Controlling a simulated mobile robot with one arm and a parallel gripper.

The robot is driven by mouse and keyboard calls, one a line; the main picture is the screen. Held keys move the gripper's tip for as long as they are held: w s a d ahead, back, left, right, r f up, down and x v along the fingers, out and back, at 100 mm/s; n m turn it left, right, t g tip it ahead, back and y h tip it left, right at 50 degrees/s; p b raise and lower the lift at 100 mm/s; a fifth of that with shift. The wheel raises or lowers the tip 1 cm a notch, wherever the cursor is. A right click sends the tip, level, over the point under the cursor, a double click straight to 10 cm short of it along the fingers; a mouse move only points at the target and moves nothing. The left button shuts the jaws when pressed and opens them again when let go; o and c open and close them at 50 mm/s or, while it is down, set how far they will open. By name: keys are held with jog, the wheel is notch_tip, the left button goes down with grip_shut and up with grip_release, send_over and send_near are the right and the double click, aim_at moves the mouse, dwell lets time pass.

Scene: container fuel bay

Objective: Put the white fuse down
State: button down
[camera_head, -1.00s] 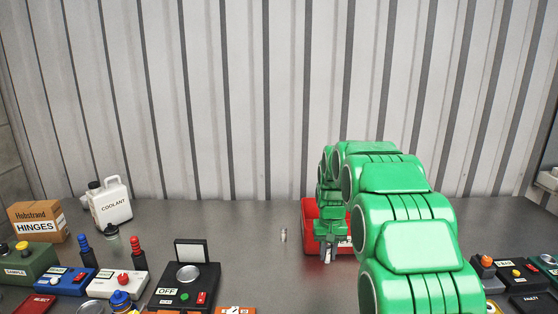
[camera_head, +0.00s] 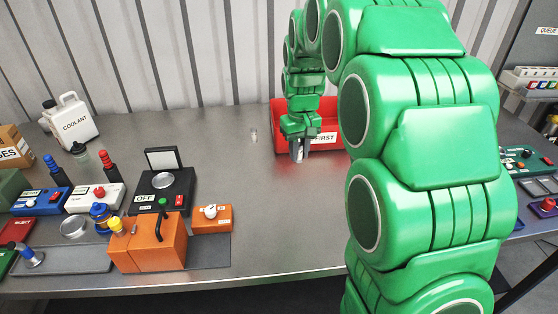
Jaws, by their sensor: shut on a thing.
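My gripper (camera_head: 299,152) is in front of the red bin (camera_head: 330,149), low over the grey bench. It is shut on a small pale piece, taken as the white fuse (camera_head: 298,149), mostly hidden between the fingers. I cannot tell whether the piece touches the bench. The red bin has a white label, of which "FIRST" is readable; my arm covers part of the bin.
A small pale cylinder (camera_head: 253,136) stands left of my gripper. A black device marked OFF (camera_head: 165,190), an orange box (camera_head: 150,243) and a coolant jug (camera_head: 72,121) are at left. Bare bench (camera_head: 270,210) lies in front of my gripper.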

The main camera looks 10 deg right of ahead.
jog(key=shift+s+r, duration=0.1)
jog(key=shift+s, duration=0.1)
jog(key=w+f, duration=0.4)
jog(key=w, duration=0.5)
send_over(289, 165)
notch_tip(289, 165, down, 5)
jog(key=shift+s+f, duration=0.1)
jog(key=shift+w+f, duration=0.2)
jog(key=shift+f, duration=1.65)
jog(key=shift+f, duration=0.15)
jog(key=c, duration=1)
grip_release()
